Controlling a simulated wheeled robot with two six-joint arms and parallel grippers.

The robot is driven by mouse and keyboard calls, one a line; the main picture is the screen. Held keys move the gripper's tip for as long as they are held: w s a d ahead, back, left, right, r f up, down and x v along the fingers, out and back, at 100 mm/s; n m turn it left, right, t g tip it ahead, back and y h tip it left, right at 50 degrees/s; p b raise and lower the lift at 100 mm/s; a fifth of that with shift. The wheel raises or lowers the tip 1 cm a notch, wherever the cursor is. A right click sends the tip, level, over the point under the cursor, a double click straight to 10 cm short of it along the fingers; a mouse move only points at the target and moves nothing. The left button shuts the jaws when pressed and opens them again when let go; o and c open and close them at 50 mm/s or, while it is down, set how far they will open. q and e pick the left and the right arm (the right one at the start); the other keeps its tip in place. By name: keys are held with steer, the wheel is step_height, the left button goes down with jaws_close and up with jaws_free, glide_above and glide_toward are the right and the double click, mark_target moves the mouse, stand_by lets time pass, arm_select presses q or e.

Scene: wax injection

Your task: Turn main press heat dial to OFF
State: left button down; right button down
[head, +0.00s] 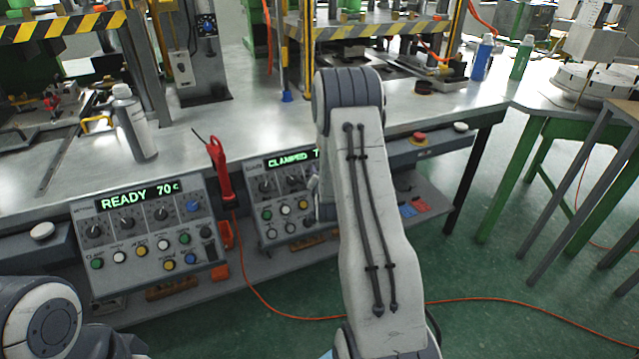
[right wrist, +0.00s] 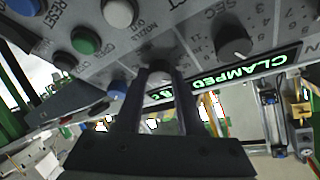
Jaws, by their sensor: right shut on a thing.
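The control panel with the green "CLAMPED" display (head: 291,160) stands right of centre at the front of the bench. My right forearm hides its right side in the head view. In the right wrist view this panel is upside down, with its display (right wrist: 225,82) to the right of the fingers. My right gripper (right wrist: 160,74) is shut on a dark dial (right wrist: 159,70) on the panel face, one finger on each side. The dial's label and pointer are hidden. Another dark dial (right wrist: 235,48) is beside it. My left gripper is out of view.
A second panel reading "READY 70" (head: 150,230) is to the left. A red tool (head: 219,170) hangs between the panels. A red-topped button (head: 419,138) is right of my forearm. An orange cable (head: 500,299) crosses the floor.

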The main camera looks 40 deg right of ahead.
steer(key=n+b, duration=0.1)
steer(key=n, duration=0.1)
steer(key=n+t+y+b, duration=0.1)
steer(key=n+y+b, duration=0.1)
steer(key=n, duration=0.1)
steer(key=shift+s+d+f+n+t, duration=0.1)
steer(key=shift+d+f+n+t, duration=0.1)
steer(key=shift+f+n+t, duration=0.15)
steer(key=n+y+b, duration=0.1)
steer(key=n, duration=0.1)
steer(key=n+t+y+b, duration=0.1)
steer(key=n, duration=0.1)
steer(key=shift+r+n, duration=0.2)
steer(key=shift+n, duration=0.05)
steer(key=n+y, duration=0.1)
steer(key=n, duration=0.1)
steer(key=n+y, duration=0.1)
steer(key=n, duration=0.1)
steer(key=shift+d+r, duration=0.15)
steer(key=shift+n+g+y+p, duration=0.4)
steer(key=shift+n+y, duration=0.8)
steer(key=shift+n, duration=1.2)
steer(key=c, duration=0.5)
jaws_free()
steer(key=shift+s, duration=0.1)
